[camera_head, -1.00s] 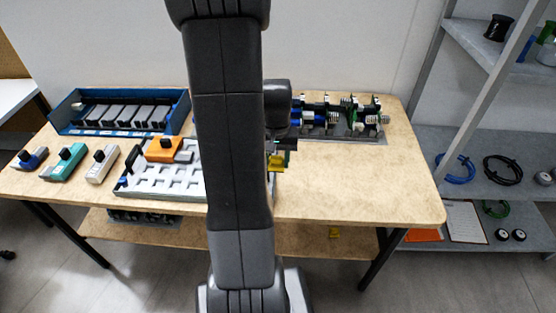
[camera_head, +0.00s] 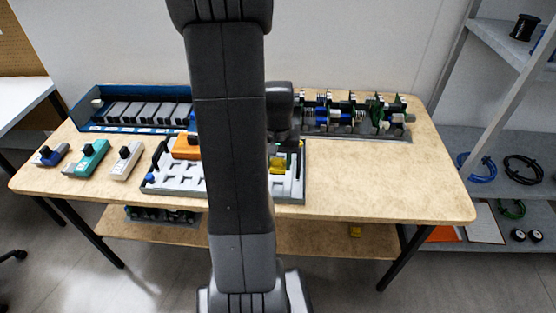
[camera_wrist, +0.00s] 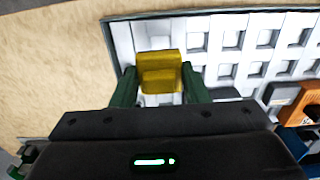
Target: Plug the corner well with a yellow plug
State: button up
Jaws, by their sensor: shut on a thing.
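My gripper (camera_wrist: 158,84) is shut on a yellow plug (camera_wrist: 160,66), held between its two green fingers. In the head view the yellow plug (camera_head: 277,162) shows beside my arm, over the right end of the tray. The pale tray with rows of square wells (camera_head: 180,184) is partly hidden behind my arm. In the wrist view the plug is over the end of the tray (camera_wrist: 212,14) near its upper-left corner. Pale wells show just beyond the plug. The plug hides what lies under it, and I cannot tell whether it touches the tray.
An orange block (camera_head: 186,146) sits on the tray, also in the wrist view (camera_wrist: 298,104). A blue bin (camera_head: 84,108) stands at the back left, with several knobbed blocks in front of it. A rack of parts (camera_head: 350,118) stands at the back right. The table's right front is clear.

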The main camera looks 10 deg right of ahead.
jog(key=shift+f+b, duration=2.65)
jog(key=shift+f, duration=1)
jog(key=shift+f+b, duration=0.3)
jog(key=o, duration=1.2)
jog(key=shift+s, duration=0.1)
jog(key=shift+a, duration=0.1)
jog(key=c, duration=0.4)
jog(key=shift+o, duration=0.2)
jog(key=shift+r, duration=0.25)
jog(key=shift+r+p, duration=1.65)
jog(key=shift+r, duration=0.15)
